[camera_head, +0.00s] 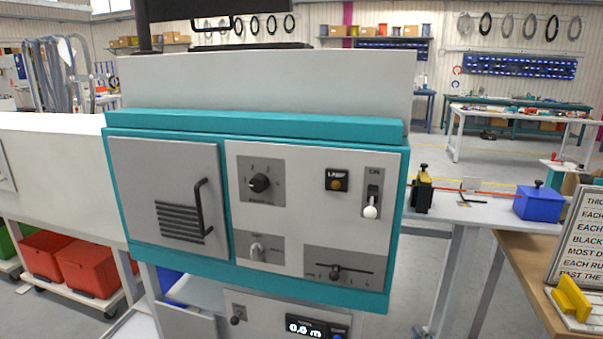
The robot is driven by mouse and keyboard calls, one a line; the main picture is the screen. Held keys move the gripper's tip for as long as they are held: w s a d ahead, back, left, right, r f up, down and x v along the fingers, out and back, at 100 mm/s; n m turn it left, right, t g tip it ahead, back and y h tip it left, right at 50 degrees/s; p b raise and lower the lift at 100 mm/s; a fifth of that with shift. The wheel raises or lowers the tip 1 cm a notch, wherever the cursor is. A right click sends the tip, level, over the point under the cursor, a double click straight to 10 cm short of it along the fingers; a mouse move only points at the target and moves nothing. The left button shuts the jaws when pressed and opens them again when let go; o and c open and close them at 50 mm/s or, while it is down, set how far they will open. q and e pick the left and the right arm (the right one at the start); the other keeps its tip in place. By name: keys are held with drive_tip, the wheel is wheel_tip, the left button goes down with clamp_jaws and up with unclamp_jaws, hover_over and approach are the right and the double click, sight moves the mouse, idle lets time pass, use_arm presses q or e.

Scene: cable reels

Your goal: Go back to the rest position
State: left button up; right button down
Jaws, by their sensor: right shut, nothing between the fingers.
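No part of my left gripper shows in the head view. Only a small grey and dark piece at the bottom edge, right of the machine, looks like my right gripper (421,331); most of it is cut off and it is hard to make out. It is shut and empty, apart from the machine's panel. The teal and grey machine (262,122) fills the middle of the view. Its panel carries a black rotary knob (259,183), a lamp button (337,181), a switch with a white tip (371,208) and a slider (336,272).
A lower display (304,328) reads about 0.0 m. At right, a red cable (485,191) runs between a yellow-black guide (423,190) and a blue block (539,203). A sign (578,240) and yellow piece (571,298) stand on a wooden table. Red bins (88,275) sit at left.

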drive_tip(key=s+a+f+m+g, duration=0.1)
drive_tip(key=s+f+m+g, duration=0.4)
drive_tip(key=s+f, duration=0.6)
drive_tip(key=s+a+f+m+g, duration=0.15)
drive_tip(key=s+f+g, duration=0.6)
drive_tip(key=s, duration=0.85)
wheel_tip(320, 180, down, 25)
drive_tip(key=g, duration=0.1)
drive_tip(key=s+d+f, duration=0.1)
drive_tip(key=s+f, duration=0.7)
drive_tip(key=s+d+f+g+p, duration=0.1)
drive_tip(key=s+d+f, duration=0.1)
drive_tip(key=s+f, duration=0.6)
drive_tip(key=shift+s+d+y, duration=0.3)
drive_tip(key=shift+s, duration=0.3)
